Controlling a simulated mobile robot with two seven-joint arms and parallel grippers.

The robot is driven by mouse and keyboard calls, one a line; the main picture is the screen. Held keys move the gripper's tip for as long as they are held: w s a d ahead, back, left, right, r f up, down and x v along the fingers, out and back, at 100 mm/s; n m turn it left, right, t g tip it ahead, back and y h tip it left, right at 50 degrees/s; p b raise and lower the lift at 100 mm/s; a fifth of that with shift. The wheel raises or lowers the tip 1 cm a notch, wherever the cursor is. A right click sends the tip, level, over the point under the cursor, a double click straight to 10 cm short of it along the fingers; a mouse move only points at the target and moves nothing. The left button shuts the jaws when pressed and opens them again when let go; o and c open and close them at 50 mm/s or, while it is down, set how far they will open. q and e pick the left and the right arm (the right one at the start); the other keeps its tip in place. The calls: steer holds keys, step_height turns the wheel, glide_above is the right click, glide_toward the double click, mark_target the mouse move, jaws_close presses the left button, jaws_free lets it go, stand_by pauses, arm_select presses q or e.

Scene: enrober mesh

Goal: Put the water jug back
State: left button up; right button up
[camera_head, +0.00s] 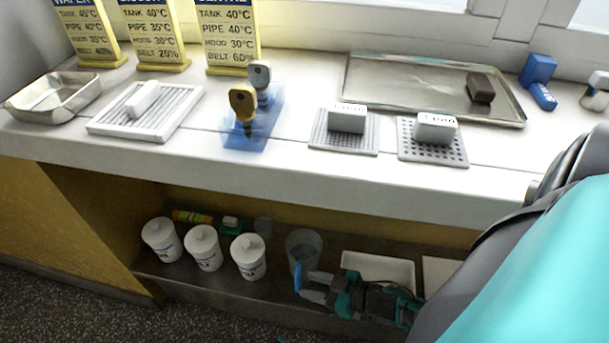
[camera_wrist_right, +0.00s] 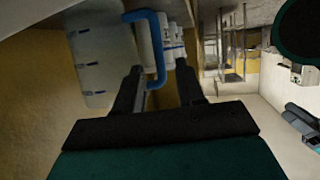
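The water jug (camera_head: 304,243) is a clear, greyish vessel with a blue handle. In the head view it appears upright on the lower shelf, right of the white canisters. My right gripper (camera_head: 313,287) is in front of it, at the blue handle. In the right wrist view the jug (camera_wrist_right: 90,75) is at the left, and its blue handle (camera_wrist_right: 160,45) reaches between the fingers of my right gripper (camera_wrist_right: 160,72). The fingers stand apart, with gaps visible beside the handle. My left gripper is not in view.
Several white lidded canisters (camera_head: 203,248) stand left of the jug. A white bin (camera_head: 379,266) is at its right, behind my right arm. The white counter (camera_head: 290,158) overhangs the shelf (camera_head: 185,283) and carries a large metal tray (camera_head: 420,92), grids and yellow signs.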

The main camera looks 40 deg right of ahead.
arm_select(q)
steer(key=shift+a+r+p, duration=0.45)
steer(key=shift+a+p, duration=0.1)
steer(key=shift+p, duration=0.5)
arm_select(e)
steer(key=v, duration=0.9)
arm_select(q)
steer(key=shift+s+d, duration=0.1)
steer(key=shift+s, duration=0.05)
